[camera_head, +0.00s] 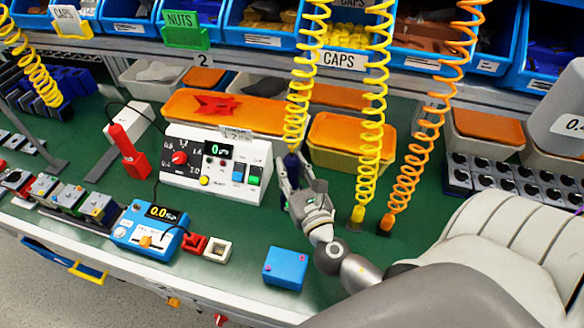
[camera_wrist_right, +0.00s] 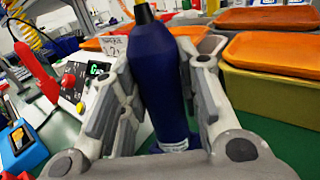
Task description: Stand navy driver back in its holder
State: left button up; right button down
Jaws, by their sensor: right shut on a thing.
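My right gripper (camera_head: 297,186) is shut on the navy driver (camera_head: 291,163), which hangs on a yellow coiled hose to the right of the white control box. In the right wrist view the navy driver (camera_wrist_right: 157,85) stands nearly upright between both fingers of the right gripper (camera_wrist_right: 160,100). Its yellow top fitting is at the upper edge. A dark blue part (camera_wrist_right: 187,145) shows low behind the driver; I cannot tell whether it is the holder or whether the driver sits in it. My left gripper is not in view.
The white control box (camera_head: 215,165) stands close left of the driver. Orange-lidded bins (camera_head: 345,133) are behind. Two coiled hoses (camera_head: 372,120) with yellow and orange ends hang to the right. A blue box (camera_head: 286,266) lies in front.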

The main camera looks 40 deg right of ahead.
jog(key=shift+f, duration=0.2)
dwell(0.3)
jog(key=c, duration=1)
grip_release()
jog(key=shift+f, duration=0.15)
jog(key=shift+s, duration=0.1)
jog(key=v, duration=1.2)
jog(key=shift+a, duration=0.1)
